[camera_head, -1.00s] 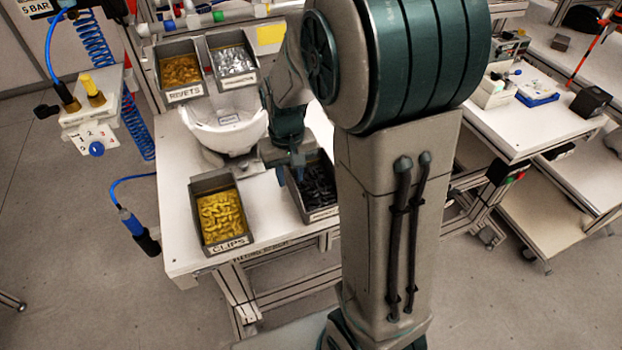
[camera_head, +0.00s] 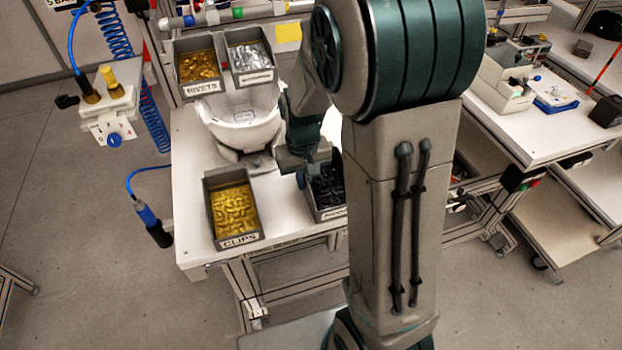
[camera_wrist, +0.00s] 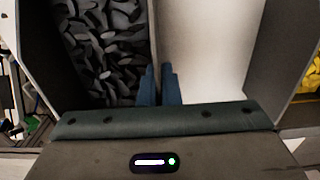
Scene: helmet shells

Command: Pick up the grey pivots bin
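The grey pivots bin (camera_head: 312,207), full of dark parts, stands near the front of the white table, right of the yellow clips bin. My arm partly hides it in the head view. In the wrist view the pivots bin (camera_wrist: 40,60) fills the left side, with its right wall running up the middle. My gripper (camera_wrist: 159,70) has its two blue fingers close together, one on each side of that wall, and looks shut on it. In the head view my gripper (camera_head: 300,181) is at the bin's left wall.
The clips bin (camera_head: 211,216) stands to the left, with bare table between the two bins. A white helmet shell (camera_head: 240,128) on a stand is behind. A rivets bin (camera_head: 180,72) and a bin of silvery parts (camera_head: 272,76) sit higher at the back.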

